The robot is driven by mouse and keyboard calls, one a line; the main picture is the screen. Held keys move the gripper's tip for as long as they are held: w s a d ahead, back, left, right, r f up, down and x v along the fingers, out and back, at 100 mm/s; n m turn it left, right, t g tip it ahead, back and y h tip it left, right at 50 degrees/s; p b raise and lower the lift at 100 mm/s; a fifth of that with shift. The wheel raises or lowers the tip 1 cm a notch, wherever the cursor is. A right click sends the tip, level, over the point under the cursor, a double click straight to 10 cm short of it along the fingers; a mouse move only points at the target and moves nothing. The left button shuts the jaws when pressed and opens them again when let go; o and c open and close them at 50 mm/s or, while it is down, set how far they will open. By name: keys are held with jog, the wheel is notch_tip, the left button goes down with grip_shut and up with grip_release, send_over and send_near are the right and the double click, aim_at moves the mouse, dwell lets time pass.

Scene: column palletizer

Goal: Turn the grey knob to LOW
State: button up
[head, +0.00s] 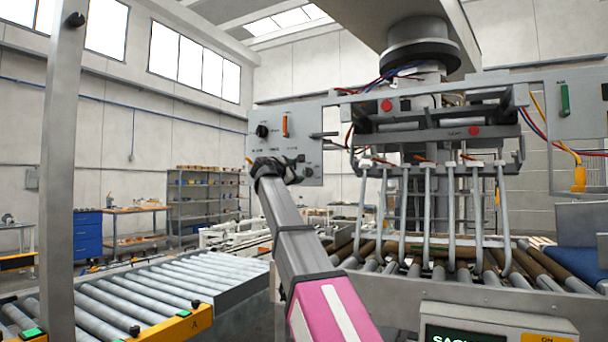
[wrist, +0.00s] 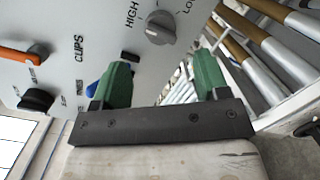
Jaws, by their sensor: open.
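The grey knob (wrist: 160,27) sits on the light grey control panel (wrist: 95,22), between the printed words HIGH on its left and LOW on its right in the wrist view. I cannot tell exactly where its pointer stands. My gripper (wrist: 163,76) is open with its green fingertips apart and nothing between them. The knob lies beyond the fingertips, roughly in line with the gap, and appears untouched. In the head view, my gripper (head: 296,165) is in front of the lower part of the panel (head: 305,125); the grey knob is hard to make out there.
The panel also has an orange lever (wrist: 20,55), a black knob (wrist: 36,100) and a blue control (wrist: 92,88) partly behind a fingertip. Rollers (wrist: 275,45) lie to the right. In the head view, a hooked clamp head (head: 440,140) hangs right of the panel; a roller conveyor (head: 165,290) is at left.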

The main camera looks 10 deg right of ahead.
aim_at(304, 172)
jog(key=x, duration=0.6)
jog(key=shift+w+d+f, duration=0.1)
jog(key=shift+w+d, duration=0.1)
jog(key=c, duration=0.9)
